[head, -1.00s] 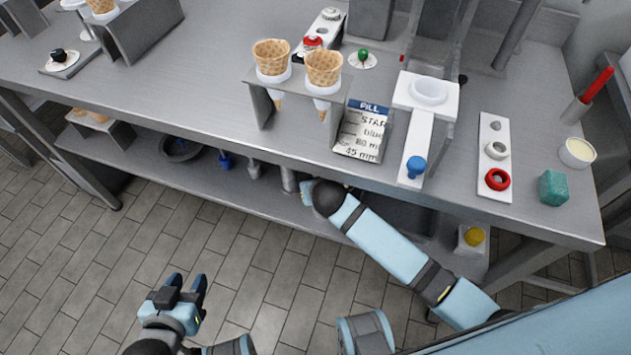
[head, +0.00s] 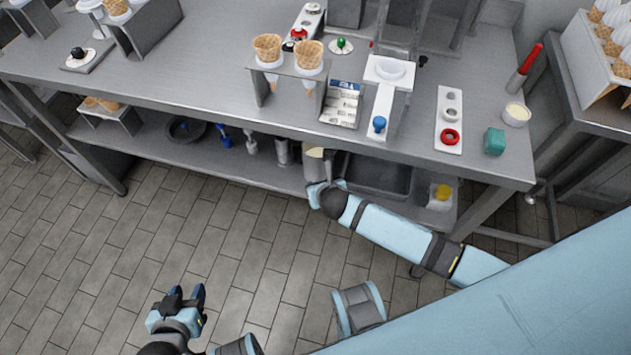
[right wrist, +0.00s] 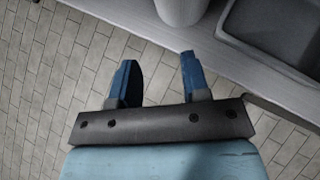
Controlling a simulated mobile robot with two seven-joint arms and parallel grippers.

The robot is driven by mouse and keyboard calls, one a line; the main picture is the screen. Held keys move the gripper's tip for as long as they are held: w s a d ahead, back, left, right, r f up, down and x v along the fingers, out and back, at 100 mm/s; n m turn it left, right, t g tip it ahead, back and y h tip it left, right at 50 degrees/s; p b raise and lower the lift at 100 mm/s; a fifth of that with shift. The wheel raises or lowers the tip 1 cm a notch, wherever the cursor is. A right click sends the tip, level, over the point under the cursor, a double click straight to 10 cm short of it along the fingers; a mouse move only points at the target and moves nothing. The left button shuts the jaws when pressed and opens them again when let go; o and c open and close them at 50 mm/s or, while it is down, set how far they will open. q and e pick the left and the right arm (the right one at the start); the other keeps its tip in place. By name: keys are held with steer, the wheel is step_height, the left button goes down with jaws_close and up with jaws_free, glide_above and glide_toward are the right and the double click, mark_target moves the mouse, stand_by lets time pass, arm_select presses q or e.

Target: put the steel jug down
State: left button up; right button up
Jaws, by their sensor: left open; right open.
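The steel jug (head: 314,163) appears to be the pale-topped container on the lower shelf (head: 235,168), just left of a dark bin. It seems to stand upright, partly hidden by the table edge and my right gripper (head: 322,184). In the right wrist view a grey cylinder (right wrist: 180,10), likely the same jug, stands on the shelf beyond my fingertips. There my right gripper (right wrist: 158,62) is open, with only floor between its fingers, apart from the cylinder. My left gripper (head: 187,293) is open and empty over the floor.
The dark bin (head: 375,177) sits right of the jug, and a steel cylinder (head: 283,152) left of it. The table top (head: 215,85) overhangs the shelf and carries a cone stand (head: 287,85) and a dispenser (head: 382,95). The floor in front is clear.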

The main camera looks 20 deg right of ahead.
steer(key=s+a+r+m+y, duration=0.3)
steer(key=s+a+r+m, duration=0.15)
steer(key=s+m, duration=0.65)
arm_select(q)
steer(key=shift+s+a, duration=0.2)
arm_select(e)
steer(key=s+d+r+m, duration=0.1)
steer(key=s+m, duration=0.3)
steer(key=m, duration=0.7)
steer(key=s+d+r+m+t, duration=0.1)
steer(key=s+d+r+m, duration=0.1)
steer(key=m, duration=0.9)
steer(key=shift+s+d+r+y, duration=0.35)
steer(key=shift+s+d, duration=0.5)
steer(key=shift+s, duration=0.4)
arm_select(q)
step_height(320, 180, up, 14)
steer(key=a+p, duration=0.1)
steer(key=p, duration=1.6)
steer(key=shift+s+a+r+m+t, duration=0.15)
steer(key=shift+s+a+m+t, duration=0.05)
steer(key=shift+s+m+t, duration=0.15)
arm_select(e)
step_height(320, 180, up, 14)
steer(key=d+t, duration=0.1)
steer(key=shift+s+r+n, duration=0.2)
steer(key=shift+s+n, duration=0.1)
